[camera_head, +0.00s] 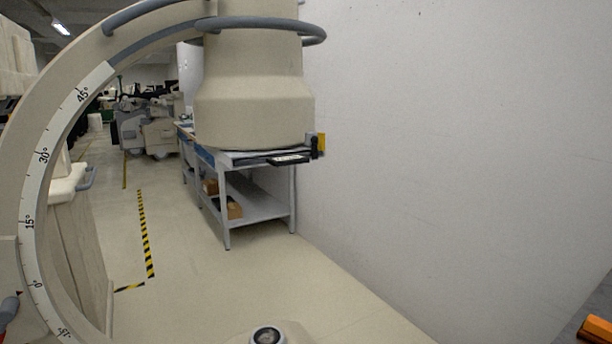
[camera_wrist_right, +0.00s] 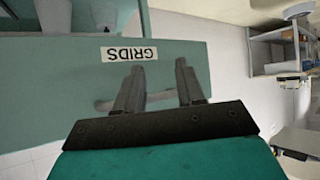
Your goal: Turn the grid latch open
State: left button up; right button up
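In the right wrist view a grey-green panel (camera_wrist_right: 60,75) carries a white label (camera_wrist_right: 129,53) reading GRIDS, upside down in the picture. Below the label a pale bar (camera_wrist_right: 160,97), which looks like the grid latch, runs roughly level across the panel. My right gripper (camera_wrist_right: 159,65) is open, with its two fingers spread in front of the panel and the bar crossing behind them. Nothing is seen held between the fingers. I cannot tell whether the fingers touch the bar. The latch and both grippers do not show in the head view.
In the head view a large beige C-arm (camera_head: 22,170) with angle marks fills the left. A grey table (camera_head: 260,208) stands by the white wall (camera_head: 450,120). An orange block (camera_head: 597,328) shows at the lower right corner.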

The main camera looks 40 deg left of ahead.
aim_at(317, 143)
jog(key=l+u, duration=0.1)
jog(key=u, duration=1)
